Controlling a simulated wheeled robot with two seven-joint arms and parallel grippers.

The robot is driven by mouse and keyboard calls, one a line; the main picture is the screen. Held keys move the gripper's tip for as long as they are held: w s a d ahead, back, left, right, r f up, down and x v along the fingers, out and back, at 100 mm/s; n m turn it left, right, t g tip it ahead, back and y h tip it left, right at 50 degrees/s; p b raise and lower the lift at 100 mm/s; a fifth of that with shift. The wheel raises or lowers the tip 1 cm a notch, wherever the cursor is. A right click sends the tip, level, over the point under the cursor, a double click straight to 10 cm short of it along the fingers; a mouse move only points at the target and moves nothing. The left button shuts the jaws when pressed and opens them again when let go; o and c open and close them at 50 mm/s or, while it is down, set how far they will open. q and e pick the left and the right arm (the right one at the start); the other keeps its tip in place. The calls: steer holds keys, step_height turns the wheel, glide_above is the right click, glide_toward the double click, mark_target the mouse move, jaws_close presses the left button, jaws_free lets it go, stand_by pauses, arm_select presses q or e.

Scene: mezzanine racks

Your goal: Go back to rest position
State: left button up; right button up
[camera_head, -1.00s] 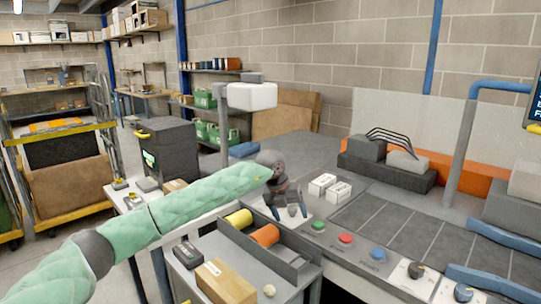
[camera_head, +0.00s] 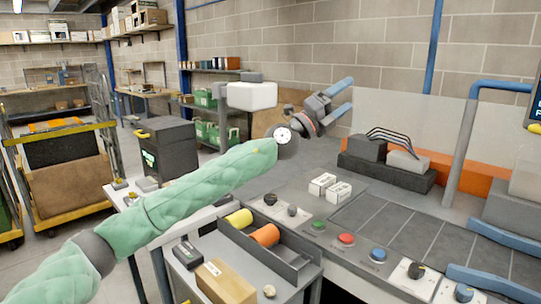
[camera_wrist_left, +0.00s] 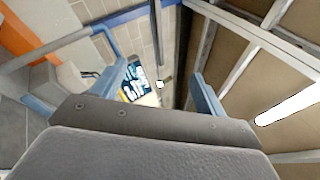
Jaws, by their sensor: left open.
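My left arm, in a green quilted sleeve, comes in from the left in the head view. My left gripper (camera_head: 346,98) is raised above the bench, in front of the block wall, with its two blue fingers apart and nothing between them. In the left wrist view the open fingers (camera_wrist_left: 155,95) show apart, with the wall and ceiling beyond. My right gripper is not in either view.
Below lies a grey bench (camera_head: 300,170) with two small white boxes (camera_head: 330,187), several coloured buttons (camera_head: 346,239) and dark knobs. A grey tray (camera_head: 290,268) holds yellow and orange rolls. A white box-shaped head on a post (camera_head: 251,96) stands left of the gripper.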

arm_select(q)
steer(key=a+r+n+t+y, duration=0.4)
steer(key=a+n+t+y, duration=0.85)
steer(key=n, duration=0.75)
steer(key=s+a+f+n+g+y, duration=0.2)
steer(key=a+f+n+y, duration=0.25)
steer(key=f, duration=0.65)
steer(key=s+a+f+n+g+y, duration=0.2)
steer(key=a+f+n+g+y, duration=0.25)
steer(key=f, duration=0.65)
steer(key=s+a+f+n+g+h, duration=0.1)
steer(key=s+a+f+n+g, duration=0.15)
steer(key=s+f, duration=0.75)
steer(key=s+a+f+n+g+p, duration=0.1)
steer(key=s+a+f+g, duration=0.4)
steer(key=f, duration=0.9)
steer(key=s+a+f+n+h, duration=0.1)
steer(key=s+a+f+n, duration=0.1)
steer(key=s+f, duration=0.85)
steer(key=s+f+g, duration=0.5)
steer(key=s+f, duration=1.2)
steer(key=s, duration=0.3)
steer(key=shift+s+a+y, duration=0.15)
steer(key=shift+a+y, duration=0.2)
steer(key=shift+a, duration=0.1)
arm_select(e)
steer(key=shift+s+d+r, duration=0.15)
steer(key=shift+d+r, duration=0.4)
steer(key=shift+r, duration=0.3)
